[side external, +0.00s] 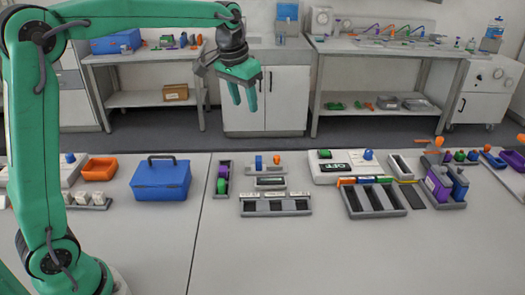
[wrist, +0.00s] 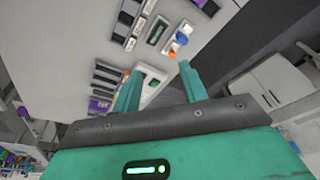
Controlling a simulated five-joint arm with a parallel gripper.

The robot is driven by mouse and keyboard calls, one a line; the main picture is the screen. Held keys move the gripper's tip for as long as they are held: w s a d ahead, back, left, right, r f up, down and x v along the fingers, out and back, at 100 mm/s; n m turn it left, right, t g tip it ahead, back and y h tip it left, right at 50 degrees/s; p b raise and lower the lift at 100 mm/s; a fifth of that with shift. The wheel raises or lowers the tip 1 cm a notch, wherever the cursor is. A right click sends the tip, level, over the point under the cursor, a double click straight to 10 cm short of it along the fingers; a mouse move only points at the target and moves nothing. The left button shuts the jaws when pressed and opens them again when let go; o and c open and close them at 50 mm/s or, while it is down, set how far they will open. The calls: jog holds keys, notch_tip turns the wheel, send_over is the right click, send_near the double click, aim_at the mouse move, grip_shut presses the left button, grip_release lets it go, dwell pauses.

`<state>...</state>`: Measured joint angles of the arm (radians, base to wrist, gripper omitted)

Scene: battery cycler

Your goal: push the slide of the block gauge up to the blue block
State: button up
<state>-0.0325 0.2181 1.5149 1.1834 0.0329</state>
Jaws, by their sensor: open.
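The block gauge (side external: 266,172) is a low grey base near the back edge of the table. A blue block (side external: 258,162) stands on its left part. The slide with an orange top (side external: 277,160) stands to the right of it, with a gap between them. In the wrist view, the blue block (wrist: 181,38) and the orange slide (wrist: 172,52) look small and far off. My gripper (side external: 241,98) is open and empty, high above the bench, fingers pointing down. Its two green fingers (wrist: 159,77) show spread apart in the wrist view.
A purple and green roller holder (side external: 222,184) stands left of the gauge. A black box (side external: 270,183) and slotted tray (side external: 276,206) lie in front. A white OFF unit (side external: 340,166) stands to the right. A blue case (side external: 160,181) is farther left. The table front is clear.

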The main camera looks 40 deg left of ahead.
jog(key=w+a+f+g, duration=0.1)
jog(key=w+f, duration=0.6)
jog(key=w, duration=0.3)
jog(key=g, duration=0.2)
send_over(277, 156)
jog(key=f, duration=1)
jog(key=shift+s+d, duration=0.1)
jog(key=shift+s, duration=0.1)
jog(key=shift+w+f, duration=0.15)
jog(key=shift+f, duration=0.3)
jog(key=shift+f, duration=0.1)
jog(key=shift+f, duration=3.8)
jog(key=shift+c, duration=0.2)
grip_shut()
